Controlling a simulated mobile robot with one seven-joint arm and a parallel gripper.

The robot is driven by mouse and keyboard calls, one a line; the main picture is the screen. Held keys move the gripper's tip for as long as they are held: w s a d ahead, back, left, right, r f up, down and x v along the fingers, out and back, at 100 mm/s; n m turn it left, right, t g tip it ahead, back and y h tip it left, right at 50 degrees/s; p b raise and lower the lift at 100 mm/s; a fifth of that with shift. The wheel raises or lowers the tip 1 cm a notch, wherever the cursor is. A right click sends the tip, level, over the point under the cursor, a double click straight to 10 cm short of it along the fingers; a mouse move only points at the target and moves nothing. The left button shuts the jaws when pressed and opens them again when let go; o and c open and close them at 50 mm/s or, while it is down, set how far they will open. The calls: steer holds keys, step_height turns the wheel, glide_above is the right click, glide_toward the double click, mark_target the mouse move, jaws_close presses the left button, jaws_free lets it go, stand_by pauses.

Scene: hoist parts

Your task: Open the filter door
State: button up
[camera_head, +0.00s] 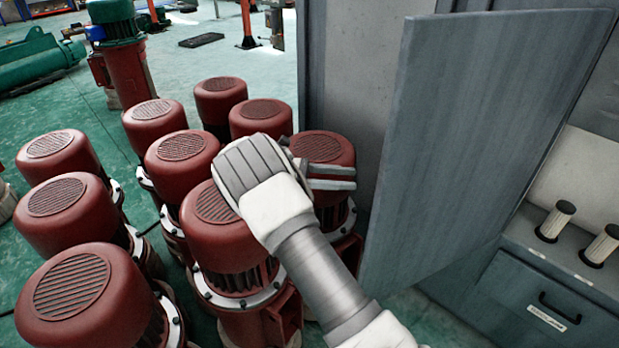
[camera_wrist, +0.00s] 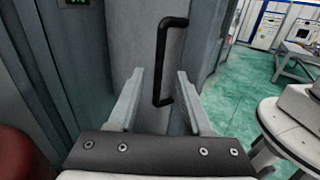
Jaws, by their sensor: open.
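A tall grey door panel (camera_head: 480,140) stands swung out from the grey cabinet in the head view. In the wrist view, a vertical black bar handle (camera_wrist: 161,60) is on a grey panel (camera_wrist: 130,45), which looks like this door. That handle is hidden in the head view. My gripper (camera_head: 352,178) is left of the door, above the red motors, with its fingers pointing right. In the wrist view my gripper (camera_wrist: 160,75) is open, with the handle ahead and between the fingertips, nearer the right finger. I cannot tell whether they touch.
Several red motors (camera_head: 182,160) stand close together below and left of my arm. Right of the door are white cylinders with dark tops (camera_head: 555,220) and a lower grey front with a black handle (camera_head: 560,308). A round white object (camera_wrist: 290,120) stands right in the wrist view.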

steer(key=w+a, duration=0.1)
steer(key=a, duration=0.7)
steer(key=shift+w+a+b, duration=0.3)
steer(key=shift+b, duration=0.1)
